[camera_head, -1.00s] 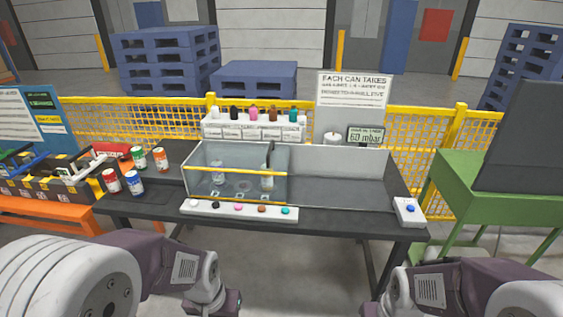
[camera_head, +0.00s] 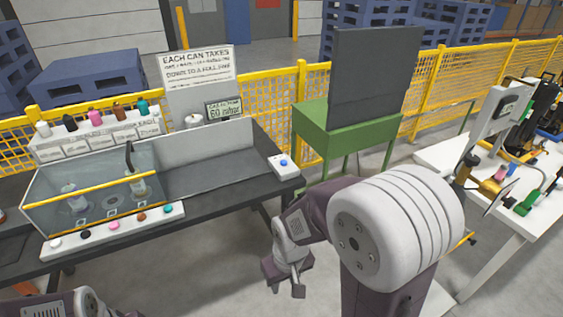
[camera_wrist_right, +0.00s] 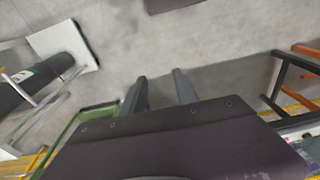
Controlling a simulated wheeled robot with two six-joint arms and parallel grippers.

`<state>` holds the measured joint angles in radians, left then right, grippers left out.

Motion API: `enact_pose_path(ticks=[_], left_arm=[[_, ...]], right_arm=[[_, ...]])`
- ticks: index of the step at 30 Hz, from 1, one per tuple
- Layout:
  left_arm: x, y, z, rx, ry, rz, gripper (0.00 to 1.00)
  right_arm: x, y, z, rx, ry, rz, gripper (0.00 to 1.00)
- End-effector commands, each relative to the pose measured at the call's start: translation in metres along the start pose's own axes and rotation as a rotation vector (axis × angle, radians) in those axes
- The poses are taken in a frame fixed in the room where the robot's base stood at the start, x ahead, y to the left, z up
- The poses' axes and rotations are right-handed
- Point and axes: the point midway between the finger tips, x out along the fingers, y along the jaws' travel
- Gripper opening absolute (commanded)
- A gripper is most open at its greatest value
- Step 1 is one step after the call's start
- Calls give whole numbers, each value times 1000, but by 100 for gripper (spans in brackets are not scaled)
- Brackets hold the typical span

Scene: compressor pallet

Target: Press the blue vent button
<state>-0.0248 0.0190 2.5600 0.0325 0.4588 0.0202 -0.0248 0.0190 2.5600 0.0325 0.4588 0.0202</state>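The blue vent button (camera_head: 284,162) sits on a small white box (camera_head: 281,170) at the right front corner of the dark bench, in the head view. My right gripper (camera_head: 286,284) is below and in front of that box, apart from it, over the floor. In the right wrist view its two fingers (camera_wrist_right: 160,88) stand apart with nothing between them, and the button does not show. Part of my left arm shows at the bottom left of the head view; its gripper is out of the picture.
A glass-fronted tank (camera_head: 95,190) and a strip of coloured buttons (camera_head: 113,232) are on the bench's left part. A sign and a gauge display (camera_head: 224,109) stand behind. A green stand (camera_head: 335,130) is right of the bench. A white table (camera_head: 490,215) stands farther right.

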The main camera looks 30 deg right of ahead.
Motion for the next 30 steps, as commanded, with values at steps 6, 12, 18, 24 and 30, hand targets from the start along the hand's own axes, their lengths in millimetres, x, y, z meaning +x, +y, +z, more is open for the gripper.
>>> enact_pose_path(ticks=[6,12,18,24,30], left_arm=[[0,0,0,0,0,0,36],[0,0,0,0,0,0,36],[0,0,0,0,0,0,36],[0,0,0,0,0,0,36],[0,0,0,0,0,0,36]], right_arm=[[0,0,0,0,0,0,36],[0,0,0,0,0,0,36],[0,0,0,0,0,0,0],[0,0,0,0,0,0,0],[0,0,0,0,0,0,0]])
